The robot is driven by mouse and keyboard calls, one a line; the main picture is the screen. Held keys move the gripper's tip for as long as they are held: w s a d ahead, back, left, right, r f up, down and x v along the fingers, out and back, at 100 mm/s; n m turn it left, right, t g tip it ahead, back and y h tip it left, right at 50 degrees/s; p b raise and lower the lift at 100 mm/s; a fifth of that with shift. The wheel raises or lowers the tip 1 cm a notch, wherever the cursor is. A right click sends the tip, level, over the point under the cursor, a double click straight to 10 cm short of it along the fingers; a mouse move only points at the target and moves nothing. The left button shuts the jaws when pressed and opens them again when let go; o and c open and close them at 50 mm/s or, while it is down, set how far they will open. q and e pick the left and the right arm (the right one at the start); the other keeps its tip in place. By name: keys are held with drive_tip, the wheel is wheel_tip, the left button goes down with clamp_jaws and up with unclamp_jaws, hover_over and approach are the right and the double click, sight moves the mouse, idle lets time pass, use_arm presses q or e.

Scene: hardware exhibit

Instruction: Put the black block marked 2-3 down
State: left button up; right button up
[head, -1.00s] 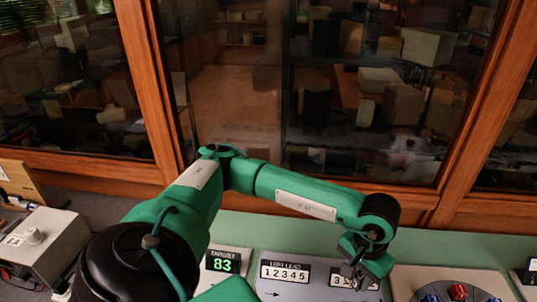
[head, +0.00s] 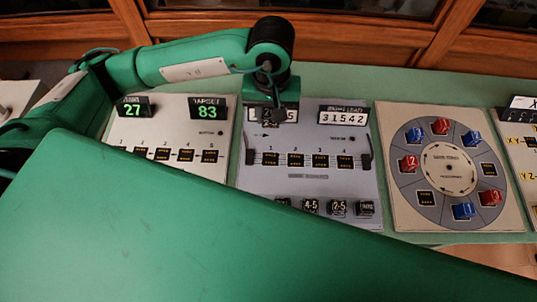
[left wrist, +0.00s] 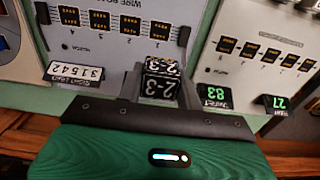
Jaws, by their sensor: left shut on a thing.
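The black block marked 2-3 (left wrist: 160,82) shows its white markings in the left wrist view, between the fingers of my left gripper (left wrist: 158,92). In the head view my left gripper (head: 270,117) is over the upper part of the grey middle panel (head: 305,190), in front of its left display. There the block is mostly hidden by the gripper. The panel has a row of dark slots (head: 320,160) between two black levers. Whether the block touches the panel is unclear. My right gripper is not in view.
More black blocks, including 4-5 (head: 311,206) and 2-5 (head: 338,208), stand along the panel's lower edge. A panel with 27 and 83 displays (head: 207,112) is on the left. A round dial panel (head: 447,168) with red and blue blocks is on the right.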

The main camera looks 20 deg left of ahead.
use_arm(q)
drive_tip(key=p, duration=0.4)
hover_over(270, 159)
wheel_tip(270, 159, down, 15)
drive_tip(key=shift+r, duration=0.15)
wheel_tip(270, 159, down, 4)
drive_tip(key=shift+r+p, duration=0.25)
drive_tip(key=shift+p, duration=0.2)
drive_tip(key=shift+f, duration=0.35)
drive_tip(key=shift+f, duration=0.1)
drive_tip(key=shift+f, duration=0.15)
drive_tip(key=o, duration=1)
